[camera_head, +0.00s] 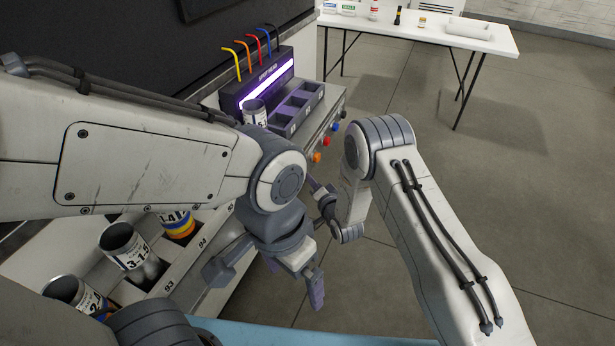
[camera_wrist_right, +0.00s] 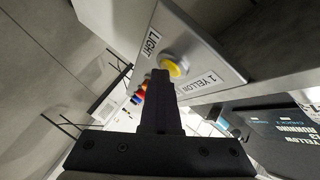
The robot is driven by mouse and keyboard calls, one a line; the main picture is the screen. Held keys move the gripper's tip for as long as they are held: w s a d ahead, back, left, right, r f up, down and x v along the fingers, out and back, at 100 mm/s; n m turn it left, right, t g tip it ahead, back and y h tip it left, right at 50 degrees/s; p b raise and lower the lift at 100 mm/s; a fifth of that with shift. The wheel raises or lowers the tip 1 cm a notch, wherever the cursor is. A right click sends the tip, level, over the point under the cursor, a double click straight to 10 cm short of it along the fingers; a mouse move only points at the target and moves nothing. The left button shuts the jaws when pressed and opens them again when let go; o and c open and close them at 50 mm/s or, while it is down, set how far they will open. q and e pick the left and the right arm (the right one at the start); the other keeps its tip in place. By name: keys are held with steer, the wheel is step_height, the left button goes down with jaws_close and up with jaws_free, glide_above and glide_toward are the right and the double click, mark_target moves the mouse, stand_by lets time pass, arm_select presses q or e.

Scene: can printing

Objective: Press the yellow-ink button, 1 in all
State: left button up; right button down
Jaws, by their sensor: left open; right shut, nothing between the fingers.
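The yellow button (camera_wrist_right: 171,68) shows in the right wrist view, a round cap in a metal ring on a grey panel, beside the label "1 YELLOW" (camera_wrist_right: 198,84). My right gripper (camera_wrist_right: 160,76) is shut and empty. Its tip overlaps the lower left of the button in that view; I cannot tell whether it touches. In the head view my right gripper (camera_head: 317,187) is at the machine's front edge, partly hidden by my left arm, and the yellow button is hidden there. My left gripper (camera_head: 294,277) is open and empty, lower and nearer.
Orange (camera_head: 316,157), red (camera_head: 326,141) and blue (camera_head: 335,127) buttons line the machine's front. A can (camera_head: 255,112) stands in the ink station (camera_head: 270,83) with coloured tubes. Several cans sit in a rack (camera_head: 178,275) at lower left. A white table (camera_head: 420,32) stands behind.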

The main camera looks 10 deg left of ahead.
steer(key=shift+s+d, duration=0.25)
steer(key=shift+d, duration=0.4)
steer(key=shift+s+d, duration=0.2)
steer(key=shift+d, duration=0.4)
steer(key=d, duration=0.1)
steer(key=s+d, duration=0.1)
steer(key=d, duration=0.1)
steer(key=d+p, duration=0.1)
steer(key=shift+s+d, duration=0.25)
steer(key=shift+d, duration=0.1)
steer(key=shift+r, duration=0.1)
